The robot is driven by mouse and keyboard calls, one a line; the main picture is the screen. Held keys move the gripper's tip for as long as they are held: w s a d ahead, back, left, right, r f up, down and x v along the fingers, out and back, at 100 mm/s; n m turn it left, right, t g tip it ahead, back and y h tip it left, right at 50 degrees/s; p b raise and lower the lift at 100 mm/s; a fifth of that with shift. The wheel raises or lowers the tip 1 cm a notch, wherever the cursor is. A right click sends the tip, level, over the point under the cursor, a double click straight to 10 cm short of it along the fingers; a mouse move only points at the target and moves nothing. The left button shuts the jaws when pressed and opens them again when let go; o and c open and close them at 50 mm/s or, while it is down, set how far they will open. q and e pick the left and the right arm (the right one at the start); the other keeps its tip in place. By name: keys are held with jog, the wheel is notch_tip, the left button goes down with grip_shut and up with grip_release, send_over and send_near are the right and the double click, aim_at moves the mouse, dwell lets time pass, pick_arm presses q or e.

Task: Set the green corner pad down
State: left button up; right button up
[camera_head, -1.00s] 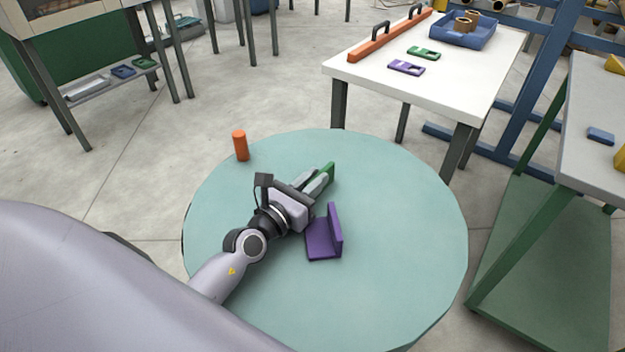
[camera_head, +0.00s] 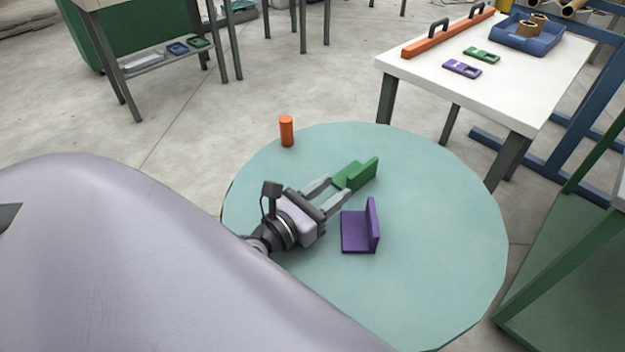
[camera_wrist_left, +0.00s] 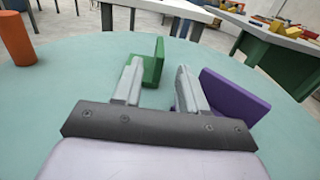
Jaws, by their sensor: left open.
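The green corner pad (camera_head: 358,174) rests on the round teal table (camera_head: 430,260), one flange flat and one upright. It also shows in the left wrist view (camera_wrist_left: 153,68), just past the fingertips. My left gripper (camera_head: 336,193) is open and empty, its fingers pointing at the green pad with a small gap between. In the left wrist view, one finger overlaps part of the pad. A purple corner pad (camera_head: 356,230) stands on the table to the right of the gripper, close to one finger. My right gripper is not in view.
An orange cylinder (camera_head: 286,131) stands near the table's far left edge. A white table (camera_head: 440,90) behind holds an orange bar with handles, flat green and purple pieces and a blue tray (camera_head: 527,38). The teal table's right and front are clear.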

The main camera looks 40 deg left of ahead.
pick_arm(q)
jog(key=shift+s+a, duration=0.2)
jog(key=shift+s, duration=0.95)
jog(key=shift+s+a, duration=0.15)
jog(key=shift+s, duration=1)
